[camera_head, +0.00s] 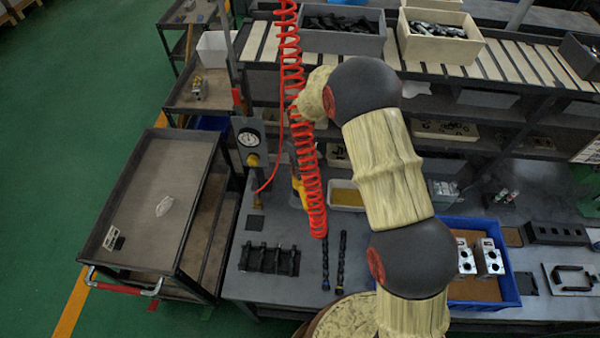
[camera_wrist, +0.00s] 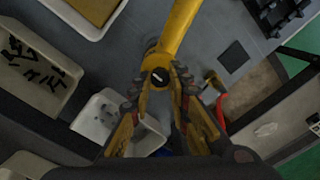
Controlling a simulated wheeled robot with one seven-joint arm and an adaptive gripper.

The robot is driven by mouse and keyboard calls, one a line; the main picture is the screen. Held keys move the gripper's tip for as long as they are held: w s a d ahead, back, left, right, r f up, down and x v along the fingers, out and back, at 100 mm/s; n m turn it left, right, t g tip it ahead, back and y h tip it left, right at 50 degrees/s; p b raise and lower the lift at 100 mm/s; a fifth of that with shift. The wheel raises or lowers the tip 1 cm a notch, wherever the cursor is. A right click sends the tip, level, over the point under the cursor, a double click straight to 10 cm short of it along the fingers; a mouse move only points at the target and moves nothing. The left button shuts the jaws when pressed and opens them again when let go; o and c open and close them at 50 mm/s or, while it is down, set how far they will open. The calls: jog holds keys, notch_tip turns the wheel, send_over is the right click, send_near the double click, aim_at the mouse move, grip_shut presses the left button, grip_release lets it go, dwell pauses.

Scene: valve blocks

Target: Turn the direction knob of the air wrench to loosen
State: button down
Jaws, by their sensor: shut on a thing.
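The yellow air wrench (camera_wrist: 181,24) reaches down from the top of the wrist view. Its direction knob (camera_wrist: 159,77) shows as a small round black face with a pale mark, set in the yellow end. My gripper (camera_wrist: 160,80) is shut, with one dark ridged finger on each side of this knob end. I cannot tell whether the fingers press on the knob itself or on the housing around it. In the head view, the yellow wrench (camera_head: 299,190) is mostly hidden behind the red coiled hose, and my gripper is not clear there.
The red coiled hose (camera_head: 291,60) hangs close to my arm. A pressure gauge (camera_head: 249,139) stands left of it. A blue tray (camera_head: 507,286) with metal valve blocks lies at right. A black rack (camera_head: 270,260) is on the bench front. A grey cart (camera_head: 150,205) stands left.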

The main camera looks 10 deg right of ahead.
jog(key=shift+w+n+b, duration=0.1)
jog(key=shift+n+b, duration=0.65)
jog(key=shift+n, duration=1.15)
jog(key=c, duration=1.8)
grip_release()
jog(key=shift+o, duration=0.7)
jog(key=shift+r, duration=0.15)
notch_tip(320, 180, up, 12)
jog(key=shift+d+f, duration=0.1)
jog(key=shift+f, duration=0.1)
